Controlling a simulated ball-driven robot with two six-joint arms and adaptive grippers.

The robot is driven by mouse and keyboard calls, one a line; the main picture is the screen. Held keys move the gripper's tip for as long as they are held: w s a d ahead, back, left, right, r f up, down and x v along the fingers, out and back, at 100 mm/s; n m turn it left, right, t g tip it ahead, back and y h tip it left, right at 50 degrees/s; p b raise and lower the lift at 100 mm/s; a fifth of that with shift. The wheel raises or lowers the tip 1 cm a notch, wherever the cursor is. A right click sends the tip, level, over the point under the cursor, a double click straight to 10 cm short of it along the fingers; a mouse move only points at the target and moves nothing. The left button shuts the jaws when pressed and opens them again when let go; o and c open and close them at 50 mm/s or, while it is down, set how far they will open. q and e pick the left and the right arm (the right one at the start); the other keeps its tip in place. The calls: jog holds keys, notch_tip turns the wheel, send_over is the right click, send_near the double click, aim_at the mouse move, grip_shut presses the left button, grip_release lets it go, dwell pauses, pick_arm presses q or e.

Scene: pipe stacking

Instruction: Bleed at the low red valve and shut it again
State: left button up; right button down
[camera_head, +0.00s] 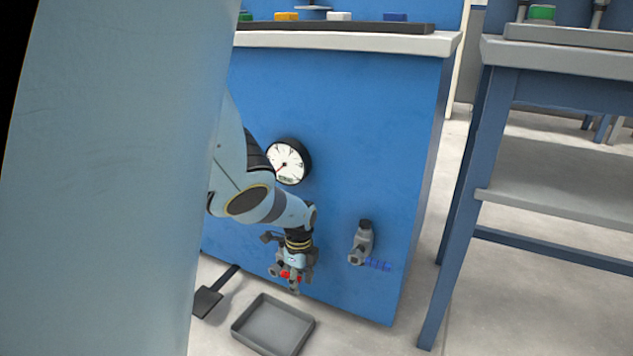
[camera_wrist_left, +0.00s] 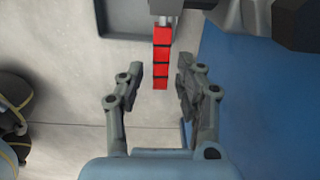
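The low red valve's handle (camera_wrist_left: 161,50) is a straight, segmented red bar, running from a grey metal stem at the top of the left wrist view. Its free end lies between the fingers of my left gripper (camera_wrist_left: 159,72), with a gap on each side. The fingers are open and do not visibly touch it. In the head view my left gripper (camera_head: 291,280) points down low by the blue panel (camera_head: 345,110), and only bits of the red handle (camera_head: 288,274) show among its fingers. The valve body is mostly hidden there. My right gripper is not in view.
A grey tray (camera_head: 251,309) lies on the floor below the gripper, beside a dark flat-bladed tool (camera_head: 208,301). A round gauge (camera_head: 289,161) is above the arm. A bench (camera_head: 560,65) stands farther right.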

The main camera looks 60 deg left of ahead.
pick_arm(q)
jog(key=shift+a+r, duration=0.15)
jog(key=shift+r, duration=0.4)
notch_tip(320, 180, up, 11)
jog(key=shift+d, duration=0.25)
jog(key=shift+f, duration=0.1)
